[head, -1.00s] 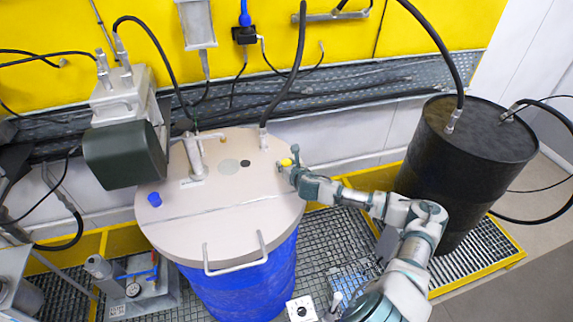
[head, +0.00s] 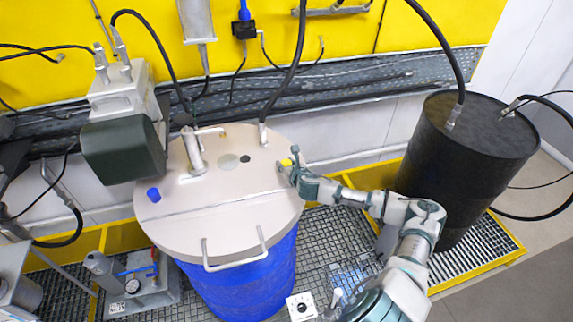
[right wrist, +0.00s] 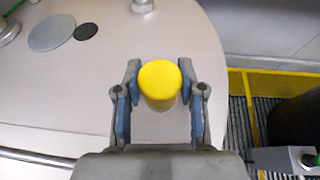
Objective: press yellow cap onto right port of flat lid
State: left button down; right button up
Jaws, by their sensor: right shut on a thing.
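The yellow cap (right wrist: 160,82) is held between the two blue-padded fingers of my right gripper (right wrist: 160,95) in the right wrist view. In the head view the yellow cap (head: 287,162) shows small at the tip of my right gripper (head: 292,168), over the right part of the flat lid (head: 225,225). The lid is a beige disc on a blue drum. A light disc (head: 228,161) and a small dark disc (head: 245,159) lie on the lid, left of the cap. I cannot tell whether the cap touches the lid. The right port is not clearly seen. My left gripper is not in view.
A blue cap (head: 153,194) is at the lid's left edge. A metal pipe fitting (head: 194,150) stands on the lid, and a hose drops to its back edge. A bar handle (head: 235,255) is at the front. A black drum (head: 465,165) stands right.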

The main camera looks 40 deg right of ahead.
jog(key=shift+s+a+f, duration=0.1)
jog(key=shift+f, duration=0.65)
dwell(0.3)
jog(key=shift+f, duration=0.15)
jog(key=shift+c, duration=0.8)
jog(key=o, duration=1.1)
jog(key=shift+r, duration=0.2)
jog(key=shift+r+p, duration=0.6)
jog(key=shift+r, duration=1.45)
